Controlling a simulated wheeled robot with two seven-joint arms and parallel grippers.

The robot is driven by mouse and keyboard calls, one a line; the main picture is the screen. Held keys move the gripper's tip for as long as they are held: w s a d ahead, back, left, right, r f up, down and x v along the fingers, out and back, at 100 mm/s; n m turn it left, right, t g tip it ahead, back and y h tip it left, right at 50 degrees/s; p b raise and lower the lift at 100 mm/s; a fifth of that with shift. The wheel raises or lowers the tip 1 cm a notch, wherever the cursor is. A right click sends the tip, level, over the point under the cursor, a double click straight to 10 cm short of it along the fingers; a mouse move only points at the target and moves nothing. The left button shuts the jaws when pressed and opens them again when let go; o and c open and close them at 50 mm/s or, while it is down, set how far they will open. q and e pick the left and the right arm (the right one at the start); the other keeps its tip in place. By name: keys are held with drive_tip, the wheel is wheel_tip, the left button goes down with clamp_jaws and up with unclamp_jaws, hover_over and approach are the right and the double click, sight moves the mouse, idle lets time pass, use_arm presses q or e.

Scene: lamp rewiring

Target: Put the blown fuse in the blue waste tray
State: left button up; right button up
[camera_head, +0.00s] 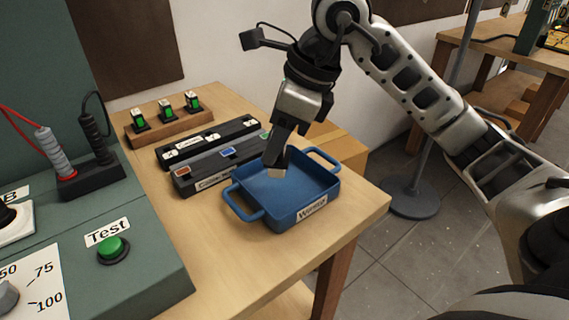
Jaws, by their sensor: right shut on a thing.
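The blue waste tray (318,195) sits near the right front corner of the wooden table, with a handle on each side and a "Waste" label on its front wall. My right gripper (277,172) points down into the tray, its fingertips over the tray floor. It is shut on a small pale piece, the blown fuse (276,173), of which only a little shows at the fingertips. I cannot tell whether the fuse touches the tray floor. My left gripper is not in view.
Two dark labelled boxes (205,140) lie left of the tray. Behind them is a wooden block (165,127) with three green-topped pieces. A green test panel (150,265) with a Test button (113,247) fills the left. A grey stand (412,198) is on the floor at right.

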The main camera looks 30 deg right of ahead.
drive_tip(key=shift+w+d+f, duration=0.4)
drive_tip(key=shift+d+f, duration=0.1)
drive_tip(key=shift+f, duration=0.8)
drive_tip(key=shift+w+d+f, duration=0.35)
drive_tip(key=shift+d+f, duration=0.2)
drive_tip(key=shift+f, duration=0.8)
drive_tip(key=shift+w+d+f, duration=0.4)
drive_tip(key=shift+d+f, duration=0.1)
drive_tip(key=shift+f, duration=0.8)
drive_tip(key=shift+f, duration=0.15)
drive_tip(key=o, duration=1)
